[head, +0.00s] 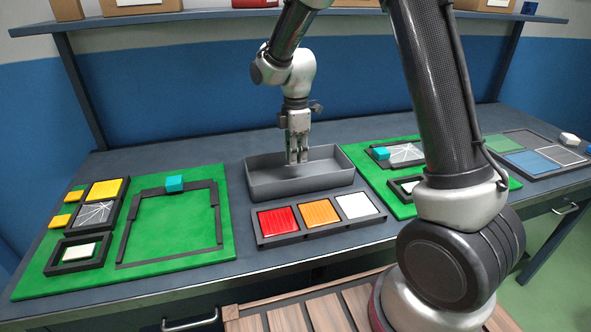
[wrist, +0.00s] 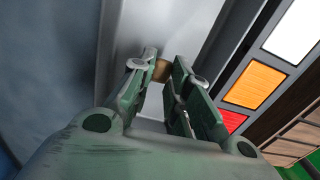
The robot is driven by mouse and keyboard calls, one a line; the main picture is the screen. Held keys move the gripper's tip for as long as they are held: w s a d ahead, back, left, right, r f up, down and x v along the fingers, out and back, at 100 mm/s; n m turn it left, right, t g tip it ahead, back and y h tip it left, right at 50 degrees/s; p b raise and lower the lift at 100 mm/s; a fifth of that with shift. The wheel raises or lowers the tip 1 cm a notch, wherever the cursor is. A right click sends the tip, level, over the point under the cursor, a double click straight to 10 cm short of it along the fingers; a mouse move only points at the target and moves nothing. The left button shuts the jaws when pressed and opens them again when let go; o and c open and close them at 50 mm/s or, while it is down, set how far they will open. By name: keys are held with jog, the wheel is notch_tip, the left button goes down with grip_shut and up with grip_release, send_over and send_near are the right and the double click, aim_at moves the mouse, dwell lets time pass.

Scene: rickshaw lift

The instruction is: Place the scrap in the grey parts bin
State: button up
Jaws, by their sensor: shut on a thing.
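The grey parts bin (head: 262,187) is an open shallow box on the middle of the workbench. My gripper (head: 297,158) points down over the bin, with its fingertips inside the rim outline near the far middle. In the wrist view my gripper (wrist: 163,88) is shut on a small brown piece, the scrap (wrist: 161,70), held between the fingertips. The grey bin floor (wrist: 150,30) lies behind it. The scrap is hidden by the fingers in the head view. I cannot tell whether it touches the bin floor.
A tray (head: 318,232) with red, orange and white tiles stands in front of the bin. Green mats lie left (head: 170,250) and right (head: 375,195), with black frames and teal blocks. A shelf (head: 200,15) with boxes runs along the back above the bench.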

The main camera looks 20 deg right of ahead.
jog(key=shift+f, duration=2.85)
jog(key=o, duration=0.6)
jog(key=shift+f, duration=0.1)
jog(key=shift+o, duration=0.2)
